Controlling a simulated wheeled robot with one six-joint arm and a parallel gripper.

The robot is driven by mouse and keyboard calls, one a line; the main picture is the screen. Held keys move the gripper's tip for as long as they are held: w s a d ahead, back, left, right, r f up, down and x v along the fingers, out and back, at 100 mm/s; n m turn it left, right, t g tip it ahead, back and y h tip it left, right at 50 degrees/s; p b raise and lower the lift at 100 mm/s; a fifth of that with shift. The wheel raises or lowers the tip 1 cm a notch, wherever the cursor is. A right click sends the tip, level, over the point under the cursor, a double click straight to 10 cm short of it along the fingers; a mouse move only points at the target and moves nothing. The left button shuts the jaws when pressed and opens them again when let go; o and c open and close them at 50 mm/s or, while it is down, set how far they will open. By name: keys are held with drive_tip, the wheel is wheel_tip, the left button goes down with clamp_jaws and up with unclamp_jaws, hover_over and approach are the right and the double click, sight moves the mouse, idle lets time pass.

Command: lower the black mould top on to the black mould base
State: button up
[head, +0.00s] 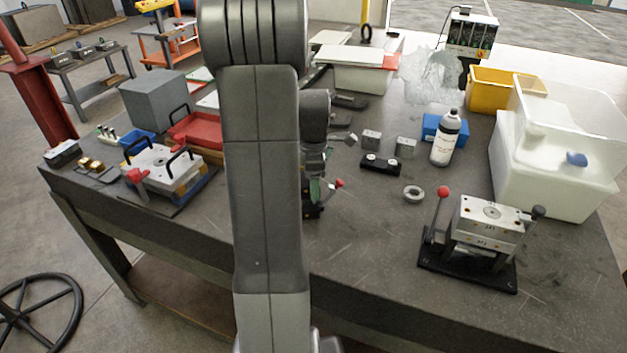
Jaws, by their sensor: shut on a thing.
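My gripper (314,172) points down over the middle of the bench, largely hidden behind my own arm. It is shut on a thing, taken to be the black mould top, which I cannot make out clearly. Just below it, a dark part (313,211) shows at the right edge of my arm, with a red-knobbed lever (337,185) and a bit of green beside it. This may be the black mould base; most of it is hidden. I cannot tell whether top and base touch.
A silver mould (488,219) on a black plate with levers stands right. Another with black handles (160,165) stands left. A metal ring (413,192), a black block (380,164), small grey blocks (405,147) and a bottle (446,140) stand right of my gripper. The front middle bench is clear.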

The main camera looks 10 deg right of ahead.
drive_tip(key=shift+f+b, duration=0.95)
drive_tip(key=shift+f, duration=0.4)
idle(0.4)
drive_tip(key=o, duration=1.7)
wheel_tip(320, 180, up, 14)
drive_tip(key=shift+f+b, duration=0.1)
drive_tip(key=shift+b, duration=0.35)
wheel_tip(320, 180, down, 14)
drive_tip(key=shift+r+p, duration=0.1)
drive_tip(key=shift+p, duration=0.4)
drive_tip(key=shift+r, duration=0.15)
